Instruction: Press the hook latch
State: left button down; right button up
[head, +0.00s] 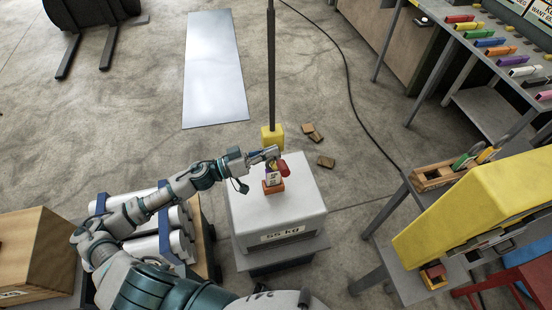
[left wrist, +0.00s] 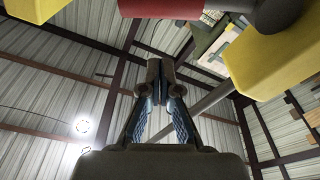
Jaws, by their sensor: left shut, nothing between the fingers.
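A small device (head: 273,185) with an orange base, a pale upright face and a red part stands on a white box marked "55 kg" (head: 299,199). I cannot make out a hook shape on it, so I cannot tell for sure that it is the hook latch. My left gripper (head: 274,152) is at the top of this device, beside its red part; whether they touch is unclear. In the left wrist view the gripper's fingers (left wrist: 166,80) are shut and empty, pointing up. A red cylinder (left wrist: 160,8) crosses the top of that view. My right gripper is not in view.
A yellow-footed dark post (head: 271,138) stands behind the white box, with brown blocks (head: 326,162) on the floor nearby. White cylinders (head: 180,218) in a rack and a wooden crate (head: 38,256) are at left.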

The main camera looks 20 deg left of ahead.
aim_at(278, 165)
pick_arm(q)
jog(key=x, duration=0.2)
jog(key=shift+w+d+r+p, duration=0.15)
jog(key=shift+d+r+p, duration=0.05)
jog(key=shift+d+p, duration=0.2)
jog(key=shift+s+f, duration=0.2)
jog(key=shift+f, duration=0.4)
jog(key=shift+s+f, duration=0.2)
jog(key=shift+f, duration=0.35)
jog(key=shift+s+a+f, duration=0.1)
jog(key=shift+s+f, duration=0.35)
jog(key=shift+f, duration=0.15)
jog(key=shift+a+f, duration=0.15)
jog(key=shift+f, duration=0.1)
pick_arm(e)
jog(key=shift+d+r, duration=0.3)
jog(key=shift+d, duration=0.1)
pick_arm(q)
jog(key=shift+d, duration=0.25)
